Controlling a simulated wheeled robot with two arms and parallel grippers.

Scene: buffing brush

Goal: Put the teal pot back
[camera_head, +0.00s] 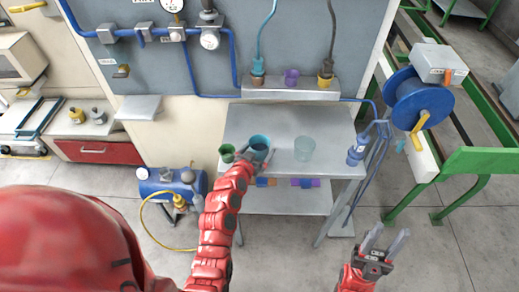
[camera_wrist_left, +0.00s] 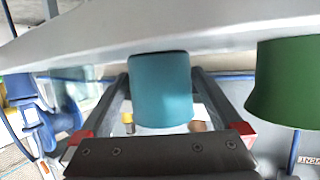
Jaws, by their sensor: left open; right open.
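The teal pot (camera_head: 261,144) stands on the grey metal table (camera_head: 245,118). My left gripper (camera_head: 250,157) reaches it from the front. In the left wrist view the teal pot (camera_wrist_left: 161,92) sits between the two open fingers, with a visible gap on at least one side. A green pot (camera_head: 227,153) stands just left of it; it also shows large in the left wrist view (camera_wrist_left: 286,84). A pale, see-through teal pot shape (camera_head: 304,149) stands to the right on the table. My right gripper (camera_head: 386,241) is open and empty, low in front, away from the table.
A blue bottle (camera_head: 357,150) hangs at the table's right edge. A blue hose reel (camera_head: 418,98) is further right. The table's back is clear.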

